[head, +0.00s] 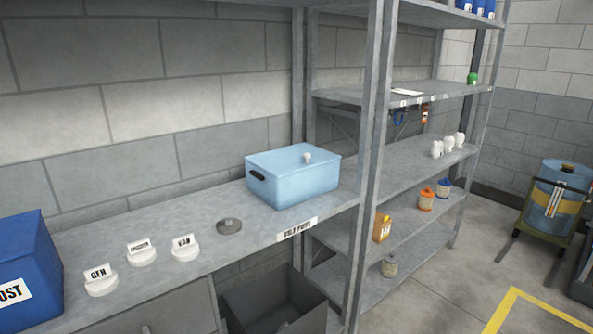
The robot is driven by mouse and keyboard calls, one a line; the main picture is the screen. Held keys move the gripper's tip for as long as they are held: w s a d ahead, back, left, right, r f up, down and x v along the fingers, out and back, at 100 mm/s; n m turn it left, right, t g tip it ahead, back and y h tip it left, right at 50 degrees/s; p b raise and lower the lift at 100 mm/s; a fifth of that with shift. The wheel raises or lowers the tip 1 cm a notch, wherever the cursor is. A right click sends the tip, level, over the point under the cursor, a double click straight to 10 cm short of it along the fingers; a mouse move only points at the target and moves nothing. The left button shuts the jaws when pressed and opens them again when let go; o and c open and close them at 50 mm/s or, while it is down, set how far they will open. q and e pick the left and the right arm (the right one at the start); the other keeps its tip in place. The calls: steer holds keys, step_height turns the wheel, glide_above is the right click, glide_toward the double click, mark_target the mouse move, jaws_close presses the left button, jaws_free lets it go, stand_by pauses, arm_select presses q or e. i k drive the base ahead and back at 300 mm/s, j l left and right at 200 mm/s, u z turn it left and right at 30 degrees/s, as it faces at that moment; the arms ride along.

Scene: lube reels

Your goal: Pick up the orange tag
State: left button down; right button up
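A small orange tag (425,116) hangs below the front edge of a shelf in the metal rack, right of centre in the head view. It has a pale mark on it, too small to read. A blue item (399,117) hangs just to its left. What the tag hangs from is too small to make out. Neither of my grippers is in view.
The rack (374,150) has a front post left of the tag. White bottles (448,145) stand on the shelf below it. A light blue box (292,178) and labelled white caps (142,253) sit on the bench (225,262). A drum on a cart (556,195) stands right.

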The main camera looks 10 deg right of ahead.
mark_target(424, 115)
steer(key=i+l+u, duration=0.1)
steer(key=l, duration=0.5)
steer(key=i+l+u, duration=0.15)
steer(key=i+l, duration=0.15)
steer(key=l, duration=0.35)
steer(key=i+l+u, duration=0.1)
steer(key=l, duration=0.55)
steer(key=i+l+u, duration=0.15)
steer(key=l, duration=0.55)
steer(key=i+l+u, duration=0.1)
steer(key=l, duration=0.55)
steer(key=i+l+u, duration=0.15)
steer(key=l, duration=0.55)
